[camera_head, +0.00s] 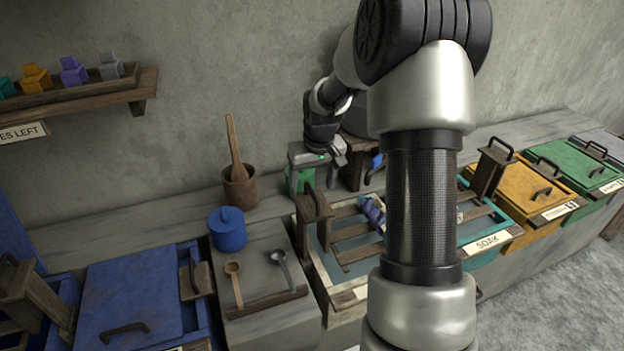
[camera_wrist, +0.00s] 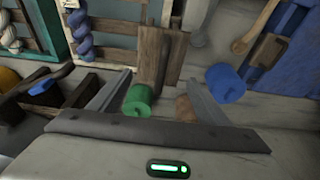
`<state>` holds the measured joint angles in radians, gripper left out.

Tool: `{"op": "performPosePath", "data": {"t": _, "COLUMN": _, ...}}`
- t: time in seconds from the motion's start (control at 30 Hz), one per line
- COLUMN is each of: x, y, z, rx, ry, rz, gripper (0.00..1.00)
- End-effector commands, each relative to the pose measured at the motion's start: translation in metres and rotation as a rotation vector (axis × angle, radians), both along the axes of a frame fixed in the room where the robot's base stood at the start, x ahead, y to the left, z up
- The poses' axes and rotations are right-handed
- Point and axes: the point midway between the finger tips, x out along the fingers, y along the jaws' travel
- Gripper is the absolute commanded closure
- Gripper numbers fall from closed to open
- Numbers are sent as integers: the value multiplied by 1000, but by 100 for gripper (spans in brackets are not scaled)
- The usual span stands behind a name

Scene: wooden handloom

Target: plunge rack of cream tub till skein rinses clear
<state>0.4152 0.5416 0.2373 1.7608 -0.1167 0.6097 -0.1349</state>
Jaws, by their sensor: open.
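The cream tub (camera_head: 345,296) stands in the middle of the bench, holding grey-blue water and a slatted wooden rack (camera_head: 352,232). A blue-and-white skein (camera_head: 372,211) lies on the rack, partly hidden by my arm. It also shows in the wrist view (camera_wrist: 84,42). The rack's upright board with a handle (camera_head: 315,212) stands at the tub's left end; this board (camera_wrist: 163,58) is beyond my fingertips in the wrist view. My gripper (camera_wrist: 157,88) is open above the back of the bench, apart from the board. A green pot (camera_wrist: 138,101) appears between its fingers, apparently below them.
A lidded blue pot (camera_head: 228,230), a mortar with pestle (camera_head: 240,186) and two spoons (camera_head: 234,283) are left of the tub. The teal soak tub (camera_head: 484,255) is right, with yellow (camera_head: 515,186) and green (camera_head: 575,163) lidded tubs beyond. A wall shelf (camera_head: 140,88) is upper left.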

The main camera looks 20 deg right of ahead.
Motion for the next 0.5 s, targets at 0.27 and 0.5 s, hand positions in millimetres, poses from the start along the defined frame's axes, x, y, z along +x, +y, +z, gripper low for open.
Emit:
{"op": "performPosePath", "data": {"t": 0.27, "x": 0, "y": 0, "z": -23, "rx": -1, "ry": -1, "rz": 0, "gripper": 30}}
{"op": "performPosePath", "data": {"t": 0.5, "x": 0, "y": 0, "z": -30, "rx": 0, "ry": 0, "rz": 0, "gripper": 30}}
